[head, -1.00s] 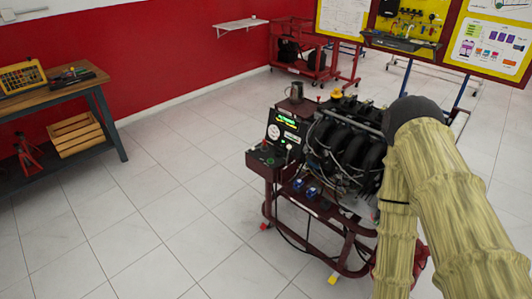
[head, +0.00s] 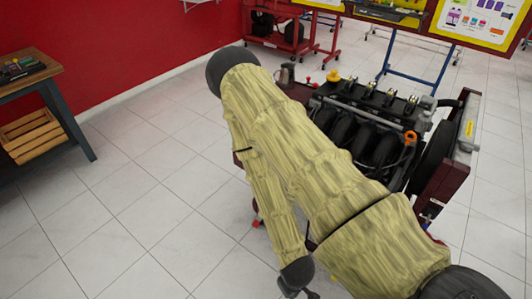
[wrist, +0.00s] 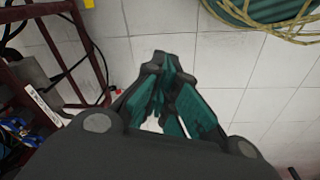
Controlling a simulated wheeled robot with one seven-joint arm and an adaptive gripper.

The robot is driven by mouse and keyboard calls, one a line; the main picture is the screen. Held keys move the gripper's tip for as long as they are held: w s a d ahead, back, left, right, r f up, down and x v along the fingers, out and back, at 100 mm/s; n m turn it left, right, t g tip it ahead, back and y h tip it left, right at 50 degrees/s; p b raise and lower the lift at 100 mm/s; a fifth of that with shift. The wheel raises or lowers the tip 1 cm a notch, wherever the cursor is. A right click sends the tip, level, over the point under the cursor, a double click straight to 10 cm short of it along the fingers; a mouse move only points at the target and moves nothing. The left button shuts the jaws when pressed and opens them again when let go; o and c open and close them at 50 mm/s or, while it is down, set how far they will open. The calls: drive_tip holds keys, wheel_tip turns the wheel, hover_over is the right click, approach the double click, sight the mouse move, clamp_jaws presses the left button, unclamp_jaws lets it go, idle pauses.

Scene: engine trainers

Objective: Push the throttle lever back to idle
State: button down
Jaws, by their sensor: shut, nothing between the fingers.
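The engine trainer shows in the head view, with its black engine (head: 375,140) on a dark red frame (head: 440,185). My arm crosses in front of its left part and hides the control panel. I cannot make out the throttle lever in either current view. In the wrist view my gripper (wrist: 176,62) is shut and empty, its dark and teal fingers together over the tiled floor. The trainer's red frame (wrist: 50,18) is to the left of the fingers, apart from them. Blue parts (wrist: 18,132) and a white labelled strip (wrist: 42,106) show at the left edge.
A wooden workbench (head: 40,78) with a crate (head: 35,135) beneath stands at the left. A red cart (head: 285,30) and a yellow board (head: 480,25) are behind. Cables (wrist: 75,75) hang beside the trainer frame. The tiled floor (head: 140,215) at left is clear.

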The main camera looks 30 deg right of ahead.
drive_tip(key=w+d+f+n+t+h+b, duration=0.2)
drive_tip(key=w+d+f+n+t+b, duration=0.2)
drive_tip(key=w+d+b, duration=0.6)
drive_tip(key=w+d+f+n+t+h+b, duration=0.4)
drive_tip(key=w+d+b, duration=0.35)
drive_tip(key=w, duration=0.45)
drive_tip(key=w+d+r+n+t+b, duration=0.2)
drive_tip(key=w+r+n+t+b, duration=0.2)
drive_tip(key=w+b, duration=0.3)
drive_tip(key=w+d+r+n+t+y+b, duration=0.1)
drive_tip(key=w+d+r+n+t+b, duration=0.2)
drive_tip(key=w+r+b, duration=0.3)
drive_tip(key=w+d+r+n+t+y+b, duration=0.1)
drive_tip(key=w+d+r+n+t+b, duration=0.2)
drive_tip(key=w+b, duration=0.7)
drive_tip(key=shift+w+r+n+t, duration=1.1)
drive_tip(key=shift+w+r+n, duration=0.05)
drive_tip(key=shift+n, duration=0.05)
drive_tip(key=shift+w+d+r+b, duration=0.35)
drive_tip(key=shift+d+r, duration=0.05)
drive_tip(key=shift+d, duration=0.05)
drive_tip(key=shift+d, duration=0.1)
